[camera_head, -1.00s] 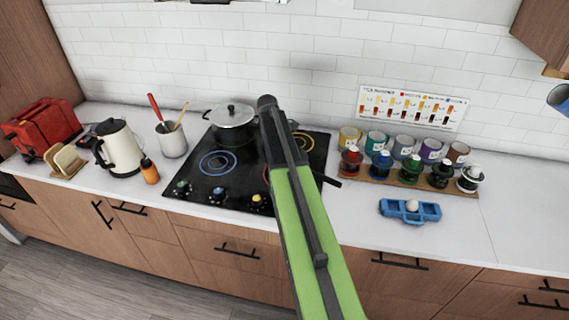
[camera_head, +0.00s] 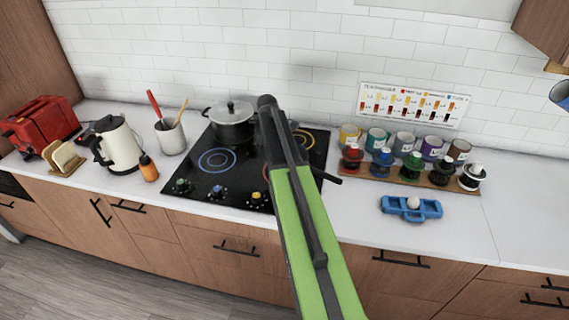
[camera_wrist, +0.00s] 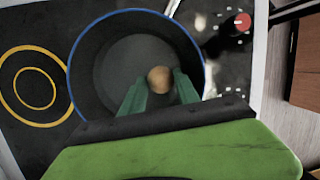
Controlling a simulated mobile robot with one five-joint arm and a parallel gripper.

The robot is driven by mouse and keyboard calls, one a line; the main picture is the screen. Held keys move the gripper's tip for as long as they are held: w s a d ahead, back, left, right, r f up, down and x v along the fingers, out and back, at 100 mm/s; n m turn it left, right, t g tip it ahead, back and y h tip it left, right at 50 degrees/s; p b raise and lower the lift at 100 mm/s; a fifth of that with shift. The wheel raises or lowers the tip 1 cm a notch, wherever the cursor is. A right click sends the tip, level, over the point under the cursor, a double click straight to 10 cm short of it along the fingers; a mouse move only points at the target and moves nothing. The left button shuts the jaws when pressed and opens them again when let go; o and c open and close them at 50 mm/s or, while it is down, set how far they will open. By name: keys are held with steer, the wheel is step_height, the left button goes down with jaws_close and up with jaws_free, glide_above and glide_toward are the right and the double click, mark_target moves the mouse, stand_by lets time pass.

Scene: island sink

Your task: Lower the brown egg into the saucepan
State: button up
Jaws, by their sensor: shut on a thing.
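In the wrist view the brown egg (camera_wrist: 160,79) is between the green fingertips of my gripper (camera_wrist: 160,90), which is shut on it. Egg and fingertips appear over the inside of the dark saucepan (camera_wrist: 107,72), which has a blue rim. How high the egg is above the pan's floor I cannot tell. In the head view my green arm hides the gripper, the egg and most of the saucepan; a dark handle (camera_head: 328,177) sticks out to its right.
The saucepan is on the black cooktop (camera_head: 190,180). A lidded pot (camera_head: 232,125) stands at the back of it. On the right counter are a blue egg holder (camera_head: 424,209) with a pale egg (camera_head: 413,202), and a rack of several coloured jars (camera_head: 400,178).

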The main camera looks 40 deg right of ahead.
steer(key=o, duration=0.9)
steer(key=shift+c, duration=0.2)
steer(key=shift+r, duration=0.1)
steer(key=p+v, duration=1.6)
steer(key=v, duration=0.1)
steer(key=shift+p, duration=0.35)
steer(key=shift+w+r, duration=0.1)
